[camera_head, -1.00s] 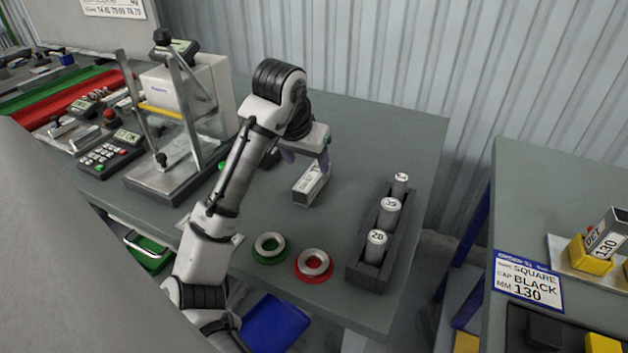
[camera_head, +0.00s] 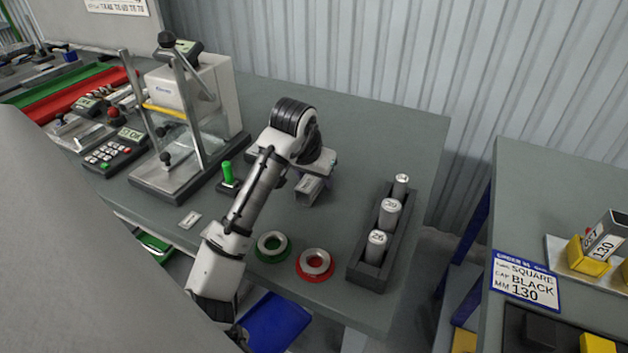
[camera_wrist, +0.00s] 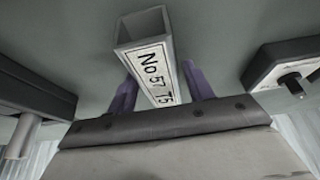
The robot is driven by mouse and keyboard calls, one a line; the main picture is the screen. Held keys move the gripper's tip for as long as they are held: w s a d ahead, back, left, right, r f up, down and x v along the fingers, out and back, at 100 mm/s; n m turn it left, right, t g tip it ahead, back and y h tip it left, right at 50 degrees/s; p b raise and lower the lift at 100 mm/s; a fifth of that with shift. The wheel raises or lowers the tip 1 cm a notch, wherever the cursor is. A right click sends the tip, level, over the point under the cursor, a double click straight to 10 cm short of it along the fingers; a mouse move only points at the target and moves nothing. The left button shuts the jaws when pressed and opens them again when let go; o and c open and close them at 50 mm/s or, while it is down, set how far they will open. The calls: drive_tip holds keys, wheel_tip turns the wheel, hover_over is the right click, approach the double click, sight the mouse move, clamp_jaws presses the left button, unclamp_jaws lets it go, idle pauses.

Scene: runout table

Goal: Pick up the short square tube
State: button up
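The short square tube (camera_head: 308,189) is a grey hollow tube lying on the table, left of the grey rack. In the wrist view the tube (camera_wrist: 146,30) shows its open end and a white label reading "No57 T5". My gripper (camera_head: 312,177) is low at the tube, and my wrist hides part of it in the head view. In the wrist view my gripper's two purple fingers (camera_wrist: 160,82) stand apart on either side of the tube. A narrow gap shows between the tube and each finger, so the gripper looks open. The tube's near end is hidden by the gripper body.
A grey rack (camera_head: 357,270) with three numbered cylinders stands to the right. Rings on a green base (camera_head: 270,258) and a red base (camera_head: 315,279) lie in front. A green-handled tool (camera_head: 228,178) and a metal-framed machine (camera_head: 180,185) stand left. The table behind is clear.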

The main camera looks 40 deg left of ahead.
drive_tip(key=c, duration=0.9)
